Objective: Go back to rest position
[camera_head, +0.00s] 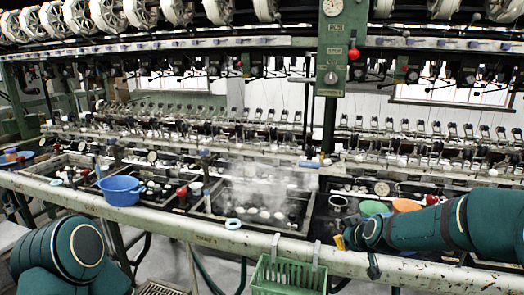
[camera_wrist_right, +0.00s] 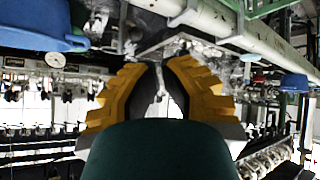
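My right arm (camera_head: 450,225) reaches in from the right over the front rail in the head view. Its gripper (camera_head: 341,242) shows small yellow fingers close to the rail. In the right wrist view the gripper (camera_wrist_right: 160,64) has two yellow stepped fingers with a narrow gap between the tips. Scenery shows through the gap, and nothing is held. My left arm (camera_head: 60,255) is at the lower left, in front of the rail, with its gripper out of view.
The long pale rail (camera_head: 190,229) crosses in front of steaming basins (camera_head: 262,200). A blue bowl (camera_head: 121,190) stands at the left. A green basket (camera_head: 288,277) hangs from the rail. Orange (camera_head: 406,205) and green (camera_head: 373,208) discs lie near my right arm. A green post (camera_head: 333,60) rises behind.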

